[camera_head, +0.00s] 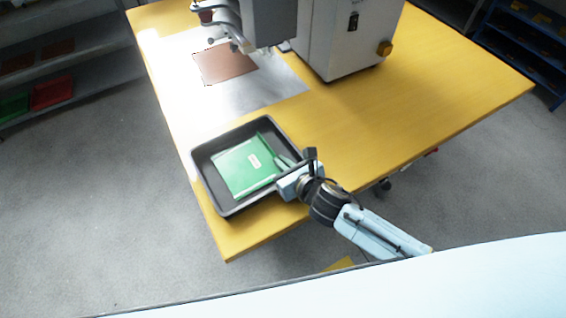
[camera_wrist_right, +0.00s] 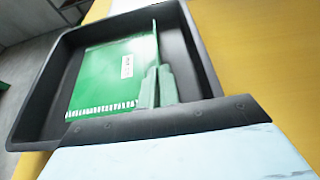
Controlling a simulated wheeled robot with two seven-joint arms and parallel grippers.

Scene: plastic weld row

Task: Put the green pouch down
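The green pouch (camera_head: 243,168) lies in the black tray (camera_head: 228,211) at the table's near left corner. It has a small white label, and its right edge stands up as a narrow fold. My right gripper (camera_head: 284,162) reaches over the tray's right side to that edge. In the right wrist view the two fingers (camera_wrist_right: 157,88) are close together with the raised edge of the pouch (camera_wrist_right: 108,75) between them. The rest of the pouch looks flat over the tray floor; whether all of it touches is hard to tell. My left gripper is not in view.
A welding machine (camera_head: 345,45) stands at the back of the yellow table (camera_head: 420,95). A brown sheet (camera_head: 224,64) lies on a metal plate (camera_head: 275,92) beneath its head. The table right of the tray is clear. Shelves with red and green bins (camera_head: 52,92) stand at left.

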